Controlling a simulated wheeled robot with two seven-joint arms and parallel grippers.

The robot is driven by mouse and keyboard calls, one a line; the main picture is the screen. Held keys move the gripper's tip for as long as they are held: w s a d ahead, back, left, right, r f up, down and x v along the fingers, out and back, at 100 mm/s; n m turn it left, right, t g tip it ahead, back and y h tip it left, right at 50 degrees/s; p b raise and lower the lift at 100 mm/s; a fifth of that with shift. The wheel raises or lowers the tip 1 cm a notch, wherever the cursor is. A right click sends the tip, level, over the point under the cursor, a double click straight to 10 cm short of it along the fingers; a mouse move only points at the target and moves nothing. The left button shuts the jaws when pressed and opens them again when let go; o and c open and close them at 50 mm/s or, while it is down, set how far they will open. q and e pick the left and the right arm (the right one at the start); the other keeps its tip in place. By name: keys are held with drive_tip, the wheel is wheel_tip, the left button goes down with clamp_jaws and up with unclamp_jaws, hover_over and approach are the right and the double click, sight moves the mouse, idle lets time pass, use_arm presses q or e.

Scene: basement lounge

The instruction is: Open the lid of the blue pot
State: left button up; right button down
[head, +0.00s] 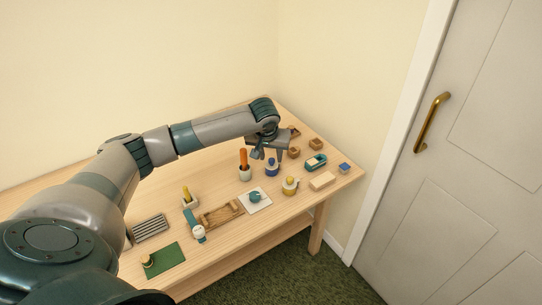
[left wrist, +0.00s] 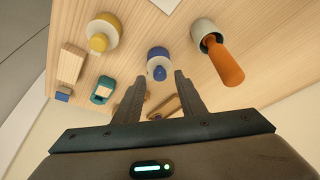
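The blue pot (head: 272,169) stands on the wooden table, with its blue lid and knob on top. In the left wrist view, the blue pot (left wrist: 158,54) shows its blue knob pointing toward my gripper. My left gripper (head: 258,153) is just above and behind the pot in the head view. Its two fingers (left wrist: 157,76) are apart and empty, with the knob showing in line with the gap between their tips. I see no contact with the pot. My right gripper is not in view.
A cup (head: 244,174) with an orange stick stands close left of the pot, and a yellow-lidded pot (head: 290,187) close right. A teal box (head: 316,162), a pale block (head: 322,181) and small brown boxes are farther right. A wooden tray (head: 222,215) lies nearer.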

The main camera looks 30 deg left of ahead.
use_arm(q)
drive_tip(key=shift+w+a+f, duration=0.15)
drive_tip(key=shift+w+f, duration=0.05)
drive_tip(key=shift+f, duration=0.45)
clamp_jaws()
